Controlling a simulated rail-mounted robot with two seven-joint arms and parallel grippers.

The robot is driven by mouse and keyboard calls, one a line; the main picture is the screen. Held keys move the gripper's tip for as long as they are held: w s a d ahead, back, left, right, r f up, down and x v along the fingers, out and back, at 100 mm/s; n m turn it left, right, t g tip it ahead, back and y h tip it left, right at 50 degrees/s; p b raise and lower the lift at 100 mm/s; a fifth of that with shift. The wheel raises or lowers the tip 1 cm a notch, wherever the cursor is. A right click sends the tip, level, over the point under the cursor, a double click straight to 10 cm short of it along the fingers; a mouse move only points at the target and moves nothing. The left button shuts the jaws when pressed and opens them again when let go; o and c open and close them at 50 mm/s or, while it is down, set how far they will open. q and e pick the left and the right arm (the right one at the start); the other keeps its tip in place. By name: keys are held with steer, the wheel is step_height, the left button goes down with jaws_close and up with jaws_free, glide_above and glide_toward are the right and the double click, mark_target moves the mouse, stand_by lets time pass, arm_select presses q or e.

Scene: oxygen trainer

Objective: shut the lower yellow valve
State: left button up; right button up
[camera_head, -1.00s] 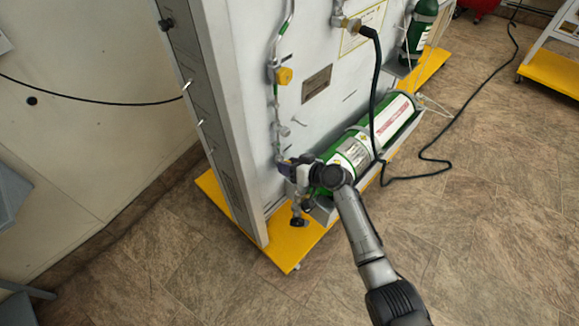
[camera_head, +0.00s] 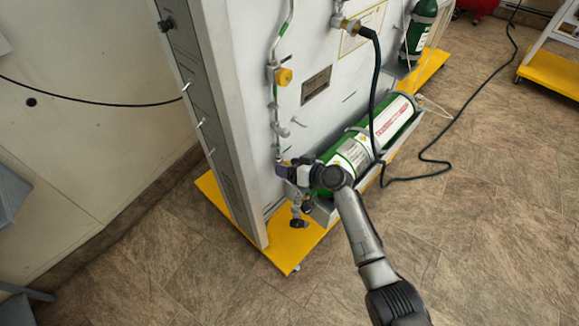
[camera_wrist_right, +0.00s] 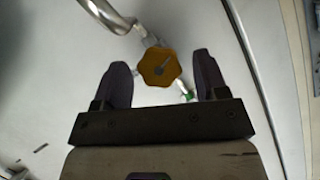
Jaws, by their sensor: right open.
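The lower yellow valve (camera_wrist_right: 158,66) shows in the right wrist view as an amber knob with a lobed rim. My right gripper (camera_wrist_right: 163,72) is open, with one dark finger on each side of the knob and a gap showing on both sides. I cannot tell how deep the knob sits between the fingers. In the head view my right gripper (camera_head: 282,169) is at the low end of the pipe on the panel and hides this valve. Another yellow valve (camera_head: 284,76) sits higher on the same pipe. My left gripper is not in view.
A green cylinder (camera_head: 371,136) lies in a tray just right of my right gripper. A black hose (camera_head: 374,95) hangs in front of the panel (camera_head: 335,108). A small lever fitting (camera_head: 298,122) sticks out above the gripper. The tiled floor (camera_head: 480,235) at right is mostly clear.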

steer(key=p+v, duration=0.5)
steer(key=v, duration=0.8)
steer(key=shift+s+d+r, duration=0.15)
steer(key=shift+s+d, duration=0.1)
steer(key=shift+d, duration=0.05)
